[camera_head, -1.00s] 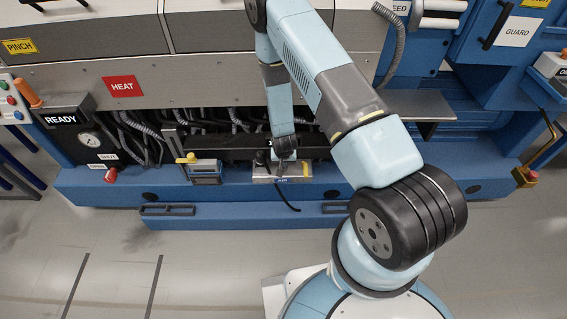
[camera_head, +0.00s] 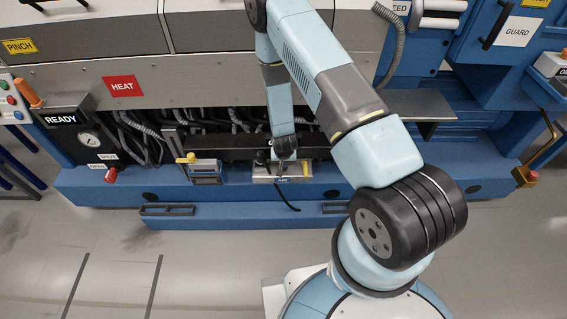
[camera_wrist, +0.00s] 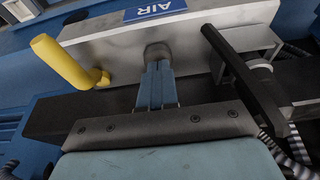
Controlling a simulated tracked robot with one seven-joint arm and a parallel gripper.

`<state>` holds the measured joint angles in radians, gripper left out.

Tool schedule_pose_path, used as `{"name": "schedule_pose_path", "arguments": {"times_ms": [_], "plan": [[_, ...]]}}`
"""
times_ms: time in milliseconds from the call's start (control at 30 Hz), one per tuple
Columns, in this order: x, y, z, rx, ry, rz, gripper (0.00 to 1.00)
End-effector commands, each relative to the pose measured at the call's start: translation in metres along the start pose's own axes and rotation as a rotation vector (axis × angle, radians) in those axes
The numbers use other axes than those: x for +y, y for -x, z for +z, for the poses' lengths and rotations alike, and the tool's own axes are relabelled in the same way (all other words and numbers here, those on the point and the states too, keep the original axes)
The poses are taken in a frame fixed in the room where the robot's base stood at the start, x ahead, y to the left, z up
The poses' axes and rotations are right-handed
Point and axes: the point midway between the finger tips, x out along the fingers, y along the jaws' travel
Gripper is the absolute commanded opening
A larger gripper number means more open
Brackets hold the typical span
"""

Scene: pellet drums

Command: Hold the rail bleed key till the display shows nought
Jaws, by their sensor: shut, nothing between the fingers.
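A pale metal block (camera_head: 265,179) with a blue AIR label sits low on the machine's front, and it fills the top of the wrist view (camera_wrist: 110,48). A round grey key (camera_wrist: 157,50) stands out of its face. My gripper (camera_wrist: 157,82) is shut and empty, its fingertips right at this key; I cannot tell whether the key is pushed in. In the head view my gripper (camera_head: 281,172) is at the block, and the key is hidden. A black READY panel (camera_head: 61,119) and a round gauge (camera_head: 89,140) are at the left. I can read no number on either.
A yellow handle (camera_wrist: 62,62) is left of the key and a black lever (camera_wrist: 240,78) is right of it, both close to my fingers. Dark hoses (camera_head: 140,125) run behind the blue base beam (camera_head: 100,190). The grey floor (camera_head: 200,260) in front is clear.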

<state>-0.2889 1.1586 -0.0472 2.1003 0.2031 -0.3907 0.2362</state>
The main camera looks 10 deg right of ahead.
Motion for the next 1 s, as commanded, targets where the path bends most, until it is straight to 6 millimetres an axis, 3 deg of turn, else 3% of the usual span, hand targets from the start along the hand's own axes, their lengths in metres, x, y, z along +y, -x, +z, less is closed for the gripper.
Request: {"name": "schedule_pose_path", "arguments": {"times_ms": [700, 1000], "plan": [[0.0, -0.003, 0.005, -0.009, 0.003, 0.001, 0.0], [0.001, 0.026, -0.006, -0.001, -0.001, -0.001, 0.0]]}}
